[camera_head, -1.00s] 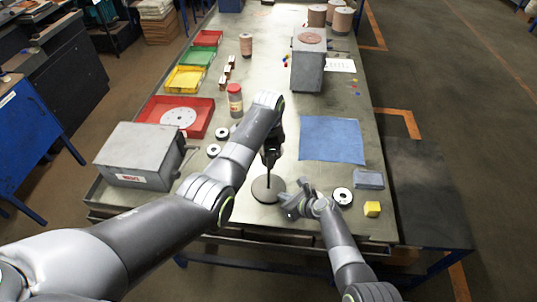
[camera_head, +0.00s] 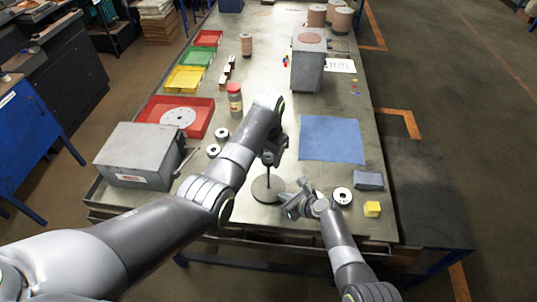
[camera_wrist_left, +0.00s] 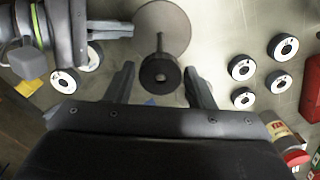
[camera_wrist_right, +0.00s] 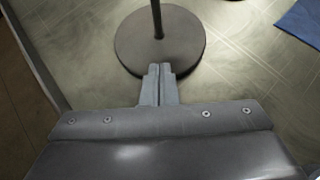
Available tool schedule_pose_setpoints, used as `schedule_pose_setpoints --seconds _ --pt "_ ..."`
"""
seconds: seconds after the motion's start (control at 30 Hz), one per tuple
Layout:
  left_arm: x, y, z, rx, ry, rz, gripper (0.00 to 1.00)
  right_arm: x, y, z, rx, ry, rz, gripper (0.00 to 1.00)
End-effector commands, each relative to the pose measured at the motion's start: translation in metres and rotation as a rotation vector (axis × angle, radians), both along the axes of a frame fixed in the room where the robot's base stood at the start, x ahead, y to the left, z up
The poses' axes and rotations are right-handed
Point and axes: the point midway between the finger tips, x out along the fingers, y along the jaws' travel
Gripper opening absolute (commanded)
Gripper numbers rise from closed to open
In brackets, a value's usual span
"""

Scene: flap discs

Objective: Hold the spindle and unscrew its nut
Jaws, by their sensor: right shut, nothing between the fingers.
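The spindle is a thin dark rod on a round grey base (camera_head: 266,190) near the table's front. Its base also shows in the right wrist view (camera_wrist_right: 160,38). In the left wrist view a dark round nut (camera_wrist_left: 160,75) sits at the rod's top, between the spread fingers of my left gripper (camera_wrist_left: 162,85), with gaps on both sides. In the head view my left gripper (camera_head: 270,158) is over the spindle, and hides its top. My right gripper (camera_wrist_right: 159,70) is shut and empty, its fingertips at the near edge of the base; I cannot tell if they touch.
Black-and-white rings (camera_head: 222,134) lie left of the spindle, and another (camera_head: 342,196) lies right. A grey box (camera_head: 140,155), red tray (camera_head: 152,110), and jar (camera_head: 235,100) stand left. A blue mat (camera_head: 332,139), grey block (camera_head: 369,180) and yellow cube (camera_head: 372,209) are right.

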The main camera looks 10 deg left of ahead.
Motion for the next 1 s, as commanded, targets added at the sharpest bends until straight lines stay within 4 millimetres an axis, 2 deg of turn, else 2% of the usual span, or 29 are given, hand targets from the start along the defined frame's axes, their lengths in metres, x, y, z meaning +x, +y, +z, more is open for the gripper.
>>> schedule_pose_setpoints --seconds 0.37,1.0 --pt "0.0008 -0.0004 0.0013 0.0 -0.002 -0.04 0.55 -0.0005 -0.0006 -0.0012 -0.002 0.001 -0.001 0.0" --pt "0.0014 0.0001 0.0017 0.0 -0.003 -0.763 0.55 -0.0006 -0.0008 -0.0014 -0.003 0.001 -0.001 0.0"
